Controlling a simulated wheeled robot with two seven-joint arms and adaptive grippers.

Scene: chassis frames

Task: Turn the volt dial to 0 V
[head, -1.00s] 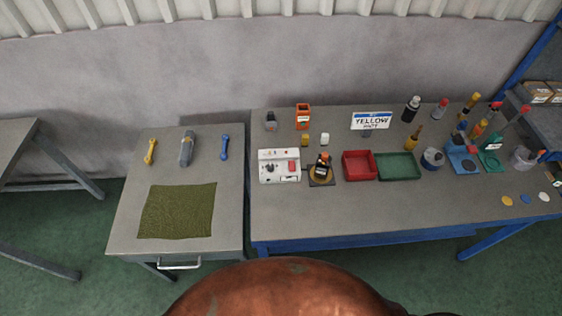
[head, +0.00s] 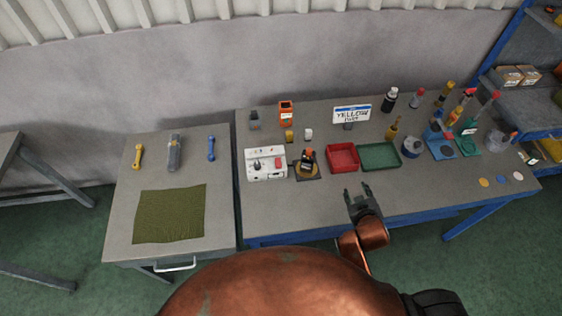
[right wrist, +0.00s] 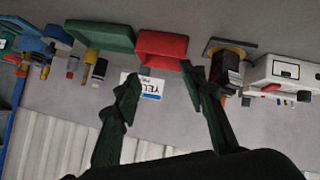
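The volt dial is on a white control box (head: 265,164) at the left of the long workbench in the head view. A dark knob (head: 257,165) and a red switch (head: 278,163) show on its face; the dial's setting is too small to read. The box also shows at the right of the right wrist view (right wrist: 283,72). My right gripper (head: 360,190) is open and empty over the bench's front edge, to the right of and nearer than the box. Its two fingers are apart in the right wrist view (right wrist: 160,80). My left gripper is not in view.
A red tray (head: 342,157) and green tray (head: 380,157) follow. Bottles and tools crowd the right side. The bench front below the box is clear.

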